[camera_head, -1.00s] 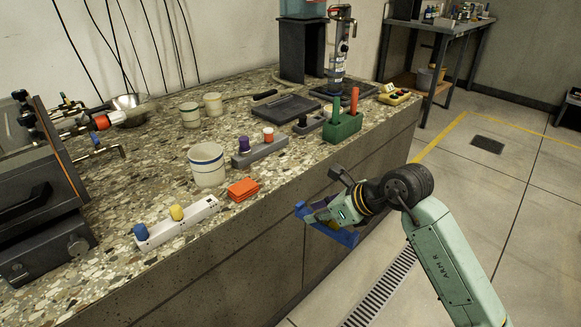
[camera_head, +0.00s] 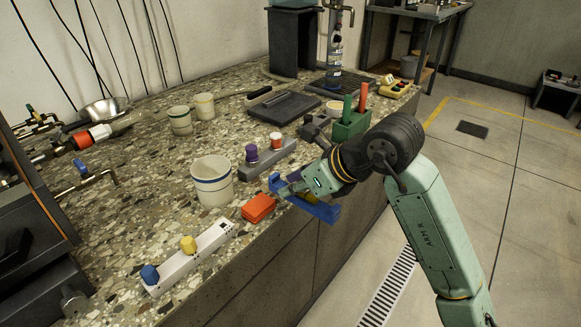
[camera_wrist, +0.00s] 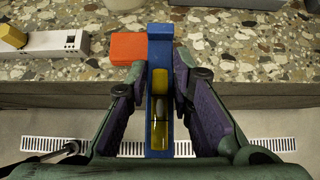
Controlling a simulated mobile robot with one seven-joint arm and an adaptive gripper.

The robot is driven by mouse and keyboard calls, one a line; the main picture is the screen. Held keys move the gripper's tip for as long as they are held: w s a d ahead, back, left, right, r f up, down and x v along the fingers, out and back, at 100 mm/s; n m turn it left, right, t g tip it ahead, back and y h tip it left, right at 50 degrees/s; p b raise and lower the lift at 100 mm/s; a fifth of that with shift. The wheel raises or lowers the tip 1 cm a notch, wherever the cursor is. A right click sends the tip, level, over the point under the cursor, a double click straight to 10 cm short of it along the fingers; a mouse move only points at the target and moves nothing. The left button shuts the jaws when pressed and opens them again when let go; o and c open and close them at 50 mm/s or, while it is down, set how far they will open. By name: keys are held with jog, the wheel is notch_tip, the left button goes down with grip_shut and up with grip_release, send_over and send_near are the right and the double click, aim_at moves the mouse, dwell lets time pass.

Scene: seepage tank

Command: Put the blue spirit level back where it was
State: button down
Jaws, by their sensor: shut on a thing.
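The blue spirit level (camera_head: 318,208) is held in my gripper (camera_head: 291,189), at the front edge of the speckled counter. In the wrist view the spirit level (camera_wrist: 159,40) lies lengthwise between the two fingers of my gripper (camera_wrist: 159,90), its yellow vial facing the camera. Its far end is over the counter top and its near part is over the floor. The fingers are closed in on its sides. In the head view my gripper covers part of it.
An orange block (camera_head: 258,207) lies just left of the spirit level. A white striped cup (camera_head: 212,182), a white bar with blue and yellow knobs (camera_head: 190,258), a grey bar with purple and red knobs (camera_head: 268,158) and a green holder (camera_head: 351,126) stand nearby. Bare counter lies between them.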

jog(key=shift+w+a, duration=0.25)
jog(key=shift+w, duration=0.25)
jog(key=w+p, duration=0.1)
jog(key=w, duration=0.4)
jog(key=w+f+p, duration=0.1)
jog(key=w, duration=0.4)
jog(key=w+p, duration=0.1)
jog(key=w, duration=0.4)
jog(key=shift+w+d+f+p, duration=0.15)
jog(key=shift+d+f+p, duration=0.05)
jog(key=shift+d+p, duration=0.15)
jog(key=shift+f+p, duration=0.4)
jog(key=shift+f, duration=1.35)
jog(key=shift+f, duration=0.2)
jog(key=c, duration=1.4)
grip_release()
jog(key=shift+r, duration=0.1)
